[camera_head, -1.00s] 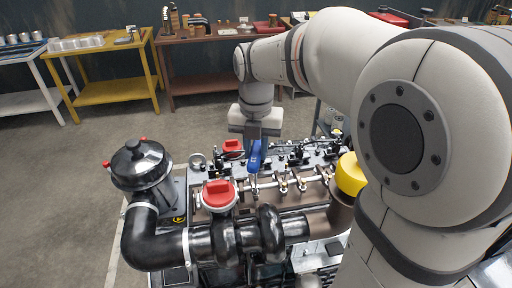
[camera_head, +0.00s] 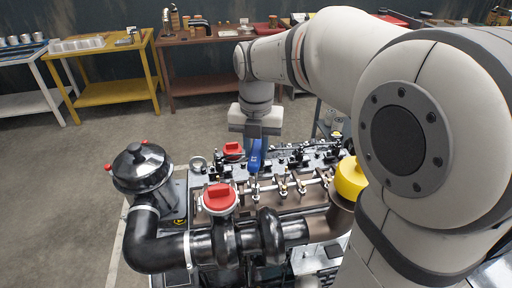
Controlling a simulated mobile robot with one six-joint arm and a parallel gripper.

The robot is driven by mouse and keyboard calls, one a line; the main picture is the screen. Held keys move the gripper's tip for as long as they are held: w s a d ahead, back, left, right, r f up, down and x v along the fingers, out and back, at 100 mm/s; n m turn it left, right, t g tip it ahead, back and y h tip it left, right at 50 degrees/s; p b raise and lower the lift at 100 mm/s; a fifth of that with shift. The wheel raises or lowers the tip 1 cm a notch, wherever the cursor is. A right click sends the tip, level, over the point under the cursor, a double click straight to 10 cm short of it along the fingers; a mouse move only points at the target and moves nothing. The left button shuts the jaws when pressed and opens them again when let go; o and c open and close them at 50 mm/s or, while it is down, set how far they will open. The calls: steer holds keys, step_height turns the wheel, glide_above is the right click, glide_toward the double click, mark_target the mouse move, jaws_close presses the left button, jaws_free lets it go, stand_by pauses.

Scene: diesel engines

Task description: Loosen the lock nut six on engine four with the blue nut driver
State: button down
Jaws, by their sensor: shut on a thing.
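My gripper (camera_head: 256,138) is shut on the blue nut driver (camera_head: 256,154) and holds it upright, pointing down over the engine (camera_head: 270,205). The driver's lower end is over the row of brass-coloured fittings and lock nuts (camera_head: 284,190) along the engine top. Whether its tip touches a nut cannot be told at this size. Which nut is number six, and whether this is engine four, cannot be read. The fingers are small and partly hidden by the wrist and the blue handle.
A black canister (camera_head: 139,166) and thick black pipe (camera_head: 158,240) are at left. Yellow (camera_head: 112,92) and brown (camera_head: 205,90) workbenches stand behind. Open floor lies left of the engine.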

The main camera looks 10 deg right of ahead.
steer(key=shift+r, duration=0.2)
step_height(320, 180, up, 5)
steer(key=p, duration=0.3)
steer(key=shift+f+p, duration=0.1)
steer(key=shift+p, duration=0.3)
steer(key=shift+r, duration=1.05)
